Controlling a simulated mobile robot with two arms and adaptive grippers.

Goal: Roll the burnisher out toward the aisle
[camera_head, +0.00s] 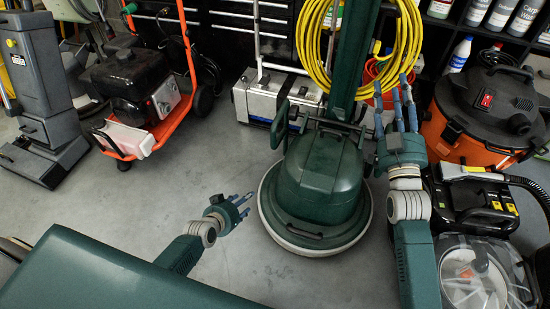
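The burnisher (318,178) is a dark green floor machine with a round grey-rimmed base, standing on the floor in the middle of the head view.
An orange-framed pressure washer (135,85) and a grey upright machine (42,95) stand at the left. A silver-and-black machine (268,100) is behind the burnisher. An orange-and-black vacuum (488,115) and a black-yellow machine (470,205) crowd the right. Grey floor is clear at centre-left.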

